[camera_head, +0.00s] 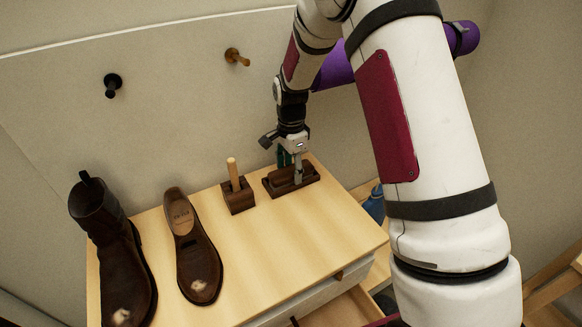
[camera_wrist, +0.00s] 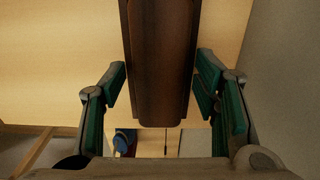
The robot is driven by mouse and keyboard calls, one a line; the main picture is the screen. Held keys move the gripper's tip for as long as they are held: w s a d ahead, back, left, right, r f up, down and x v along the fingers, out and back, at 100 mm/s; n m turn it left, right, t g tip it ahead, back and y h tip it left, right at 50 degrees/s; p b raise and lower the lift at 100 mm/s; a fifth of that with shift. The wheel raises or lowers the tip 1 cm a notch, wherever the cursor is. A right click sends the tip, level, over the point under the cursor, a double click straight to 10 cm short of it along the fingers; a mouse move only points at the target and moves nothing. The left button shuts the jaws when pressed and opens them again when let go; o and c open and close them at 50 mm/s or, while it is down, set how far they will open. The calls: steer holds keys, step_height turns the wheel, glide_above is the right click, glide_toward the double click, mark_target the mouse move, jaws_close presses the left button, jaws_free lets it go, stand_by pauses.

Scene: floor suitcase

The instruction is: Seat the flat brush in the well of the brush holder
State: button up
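The brush holder (camera_head: 312,179) is a low dark-brown wooden tray near the back right of the cabinet top. A dark block, apparently the flat brush (camera_head: 278,180), sits in or just above it; I cannot tell whether it is fully down. My gripper (camera_head: 292,176) points down over it, one finger in front and one behind. In the wrist view a long brown piece, apparently the brush (camera_wrist: 160,60), runs between the green-padded fingertips of my gripper (camera_wrist: 161,75). The fingertips stand close along both sides; contact is unclear. The well is hidden.
A small dark block (camera_head: 239,202) with an upright light handle stands just left of the holder. A brown boot (camera_head: 108,240) and a brown shoe (camera_head: 194,250) stand farther left. Wall pegs stick out behind. The front right of the cabinet top (camera_head: 310,235) is clear.

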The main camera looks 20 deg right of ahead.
mark_target(291, 170)
step_height(291, 170, up, 11)
steer(key=s+r+n+t, duration=0.1)
steer(key=s+r+n, duration=0.3)
steer(key=s+r, duration=0.5)
steer(key=s+r+n, duration=0.1)
steer(key=s+n, duration=0.3)
steer(key=s, duration=0.4)
steer(key=s+r+n+t, duration=0.1)
steer(key=s+n, duration=0.3)
steer(key=s, duration=0.5)
steer(key=s+r+n+t, duration=0.1)
steer(key=s+r+n, duration=0.2)
steer(key=s, duration=0.6)
steer(key=shift+d+r+n, duration=0.15)
steer(key=shift+r+n, duration=0.1)
steer(key=shift+n, duration=0.15)
